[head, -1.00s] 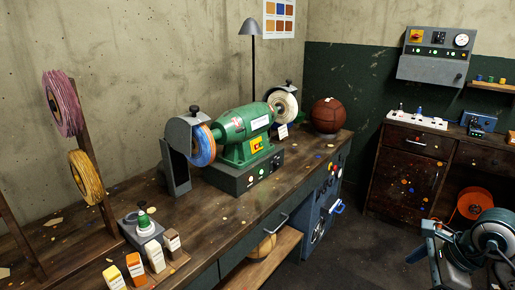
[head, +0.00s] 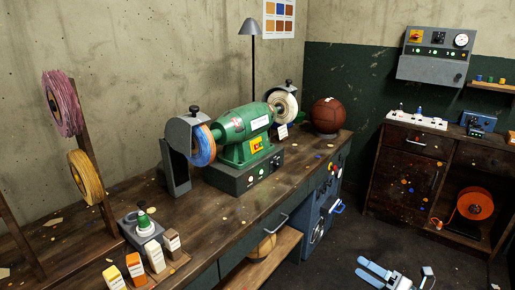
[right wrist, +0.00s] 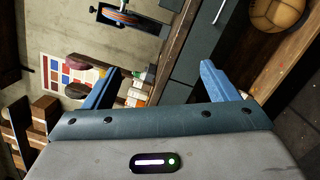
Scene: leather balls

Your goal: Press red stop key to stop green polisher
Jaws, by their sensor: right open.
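The green polisher (head: 245,135) stands on a dark grey base (head: 220,178) on the workbench, with a blue buffing wheel at its left and a pale wheel at its right. Small lit keys show on the base's front; a reddish one (head: 250,180) sits at the left and looks like the red stop key, though it is tiny. My right gripper (head: 362,267) is low at the bottom right, apart from the bench and keys. In the right wrist view its blue fingers (right wrist: 160,68) are spread with nothing held between them. My left gripper is out of view.
The workbench (head: 75,240) carries a brown leather ball (head: 328,115), a lamp (head: 254,45) and small bottles (head: 154,256). An orange reel (head: 474,204) sits in the wooden cabinet. The floor between is clear.

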